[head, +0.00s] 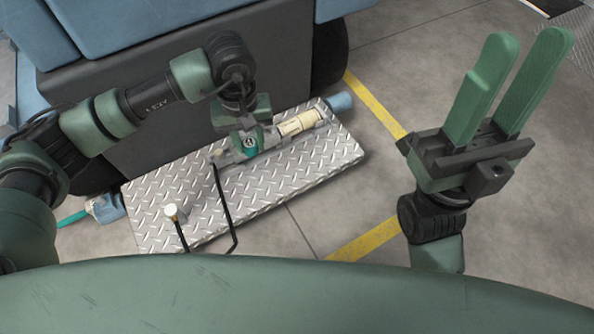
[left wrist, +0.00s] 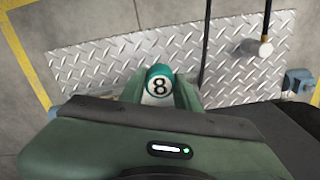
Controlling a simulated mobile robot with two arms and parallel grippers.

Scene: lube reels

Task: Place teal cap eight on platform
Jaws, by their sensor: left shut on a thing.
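The teal cap (left wrist: 159,80) carries a white disc with a black 8 and sits between the two green fingers of my left gripper (left wrist: 158,92). In the head view the teal cap (head: 249,144) shows below my left gripper (head: 243,140), over the platform. The gripper is shut on the cap; whether the cap touches the surface I cannot tell. The platform (head: 160,232) is a silver diamond-plate slab, also in the left wrist view (left wrist: 120,47). My right gripper (head: 508,85) is open and empty, at the right of the head view, away from the platform.
A cream and grey cylindrical part (head: 298,123) lies at the platform's far right, near a blue piece (head: 340,102). A black bent rod (head: 222,205) and a pale-topped post (head: 171,211) stand nearer. A large blue-grey machine (head: 150,95) rises behind. Platform's right front is clear.

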